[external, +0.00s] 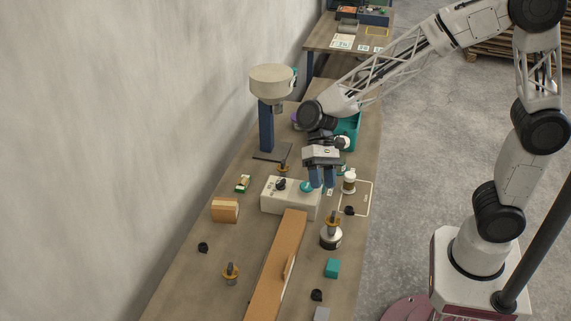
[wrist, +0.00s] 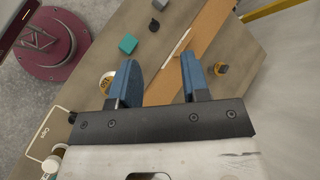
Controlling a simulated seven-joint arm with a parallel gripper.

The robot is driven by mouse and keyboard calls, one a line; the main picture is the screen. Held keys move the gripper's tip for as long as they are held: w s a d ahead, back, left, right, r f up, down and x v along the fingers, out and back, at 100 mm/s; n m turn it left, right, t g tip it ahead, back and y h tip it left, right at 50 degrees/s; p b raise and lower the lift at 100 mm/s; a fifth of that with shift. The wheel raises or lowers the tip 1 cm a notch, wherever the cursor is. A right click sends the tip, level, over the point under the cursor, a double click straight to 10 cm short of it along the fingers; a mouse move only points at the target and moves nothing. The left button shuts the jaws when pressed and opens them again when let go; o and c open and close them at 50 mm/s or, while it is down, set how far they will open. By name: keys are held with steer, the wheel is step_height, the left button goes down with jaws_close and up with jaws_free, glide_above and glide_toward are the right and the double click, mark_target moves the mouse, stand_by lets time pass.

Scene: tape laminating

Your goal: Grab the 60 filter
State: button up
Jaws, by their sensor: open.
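My gripper (external: 322,182) is open and empty, its two blue fingers pointing down above the white box (external: 276,198) with a dark knob. In the wrist view my gripper (wrist: 159,72) has a clear gap between the fingers, with bare table and part of an orange-brown bar (wrist: 205,35) behind it. No label reading 60 is legible, so I cannot tell which thing is the 60 filter. Small dark round pieces lie apart: one on the left (external: 203,247), one near the front (external: 317,295) and one by a white bottle (external: 349,210).
The bar (external: 275,270) lies lengthwise along the table. A blue-posted machine (external: 266,128) and a teal bin (external: 351,128) stand farther back. The wall is left.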

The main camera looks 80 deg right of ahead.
steer(key=w+a+f+m+y, duration=0.2)
steer(key=w+a+f+y, duration=0.1)
steer(key=w+f, duration=0.3)
steer(key=w+a+f+m+y, duration=0.25)
steer(key=w+a+f, duration=0.2)
steer(key=w, duration=0.35)
steer(key=m+t+y, duration=0.2)
steer(key=m+y, duration=0.2)
steer(key=m, duration=0.2)
glide_toward(231, 263)
steer(key=a, duration=0.3)
steer(key=shift+a+f+n, duration=0.15)
steer(key=shift+f+n, duration=0.05)
steer(key=shift+n, duration=0.05)
steer(key=shift+a, duration=0.1)
steer(key=shift+s+a, duration=0.15)
steer(key=shift+a, duration=1.05)
steer(key=shift+a, duration=0.1)
steer(key=shift+s+a, duration=0.1)
steer(key=shift+a, duration=1.15)
steer(key=shift+s+a, duration=0.15)
steer(key=shift+a, duration=1.1)
steer(key=shift+r, duration=0.1)
steer(key=shift+c, duration=0.3)
